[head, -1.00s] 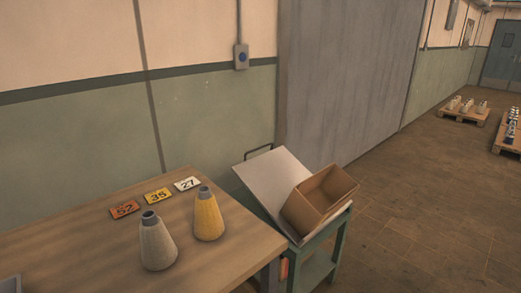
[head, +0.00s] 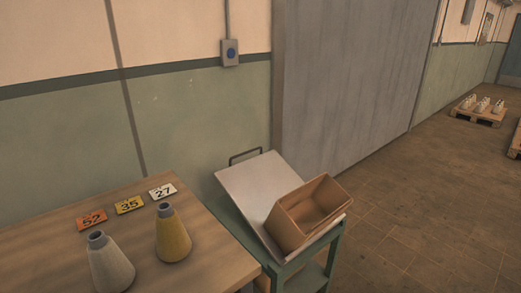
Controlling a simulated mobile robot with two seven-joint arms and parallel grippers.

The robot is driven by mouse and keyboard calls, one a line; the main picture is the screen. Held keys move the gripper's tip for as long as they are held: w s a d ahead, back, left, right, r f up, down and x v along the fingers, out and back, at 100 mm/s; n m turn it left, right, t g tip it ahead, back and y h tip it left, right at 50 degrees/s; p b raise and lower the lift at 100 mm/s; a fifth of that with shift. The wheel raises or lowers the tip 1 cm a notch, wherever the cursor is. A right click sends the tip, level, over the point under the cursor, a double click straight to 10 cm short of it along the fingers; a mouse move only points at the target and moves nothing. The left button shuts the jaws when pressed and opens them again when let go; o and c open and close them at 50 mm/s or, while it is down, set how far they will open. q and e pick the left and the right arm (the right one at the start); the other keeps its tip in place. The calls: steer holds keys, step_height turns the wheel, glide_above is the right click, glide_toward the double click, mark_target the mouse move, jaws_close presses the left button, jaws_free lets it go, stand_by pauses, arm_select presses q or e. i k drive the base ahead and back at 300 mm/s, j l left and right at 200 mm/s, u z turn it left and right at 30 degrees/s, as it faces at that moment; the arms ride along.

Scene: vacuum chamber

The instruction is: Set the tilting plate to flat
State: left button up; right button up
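The tilting plate (head: 250,186) is a pale grey board on top of a green stand (head: 299,272). It is tilted, with its far left edge raised and its near right edge low. An open brown box (head: 308,214) rests tilted on its lower right part. A dark handle-like loop (head: 245,154) shows behind the plate's raised edge. Neither of my grippers is in the head view.
A wooden table (head: 205,238) stands left of the stand, with a yellow cone (head: 173,237), a grey cone (head: 109,265) and numbered cards (head: 129,205). A pallet (head: 479,115) with white containers lies far right. Open floor (head: 420,210) is right of the stand.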

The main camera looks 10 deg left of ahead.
mark_target(254, 185)
steer(key=i+l+z, duration=0.15)
steer(key=i+l, duration=1.3)
